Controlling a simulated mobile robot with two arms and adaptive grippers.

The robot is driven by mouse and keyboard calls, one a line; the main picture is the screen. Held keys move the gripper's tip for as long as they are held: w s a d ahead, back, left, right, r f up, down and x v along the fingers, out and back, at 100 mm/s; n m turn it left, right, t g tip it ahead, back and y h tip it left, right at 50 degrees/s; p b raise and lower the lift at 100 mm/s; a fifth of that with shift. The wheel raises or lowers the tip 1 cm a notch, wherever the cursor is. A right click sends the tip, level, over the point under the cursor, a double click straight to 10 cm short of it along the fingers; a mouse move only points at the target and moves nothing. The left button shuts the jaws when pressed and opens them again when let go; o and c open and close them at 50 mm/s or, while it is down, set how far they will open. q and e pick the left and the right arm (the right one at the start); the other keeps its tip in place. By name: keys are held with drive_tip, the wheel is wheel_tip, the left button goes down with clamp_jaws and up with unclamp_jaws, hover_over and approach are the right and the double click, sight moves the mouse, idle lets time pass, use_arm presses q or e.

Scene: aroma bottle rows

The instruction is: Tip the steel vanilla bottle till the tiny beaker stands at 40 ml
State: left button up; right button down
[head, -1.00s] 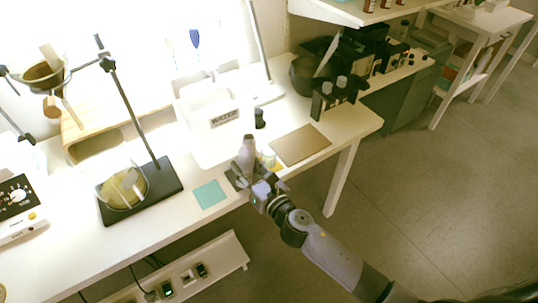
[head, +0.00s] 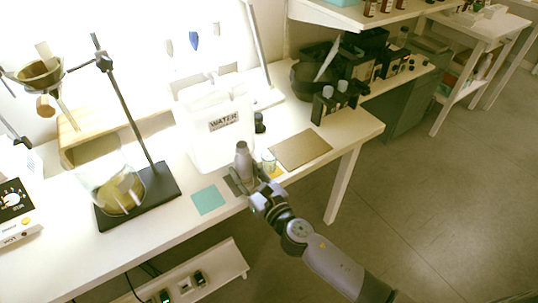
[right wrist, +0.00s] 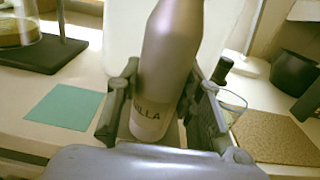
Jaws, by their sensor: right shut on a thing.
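The steel vanilla bottle (head: 242,157) stands upright near the table's front edge. In the right wrist view the bottle (right wrist: 168,65) shows part of its label, "ILLA". My right gripper (head: 246,183) is shut on its lower part, with one finger on each side. The tiny beaker (head: 268,161) stands just right of the bottle, on a yellow patch. In the right wrist view the beaker (right wrist: 228,104) is partly hidden behind the right finger. Its fill level cannot be read. My left gripper is not in view.
A white water container (head: 218,135) stands close behind the bottle. A teal mat (head: 208,199) lies to the left and a brown mat (head: 301,149) to the right, both bare. A stand with a black base (head: 160,190) holds glassware further left.

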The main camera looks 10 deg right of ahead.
drive_tip(key=s+a+r+p, duration=0.3)
drive_tip(key=a+r+p, duration=0.1)
drive_tip(key=r+p, duration=0.1)
idle(0.4)
drive_tip(key=shift+r, duration=0.1)
idle(0.4)
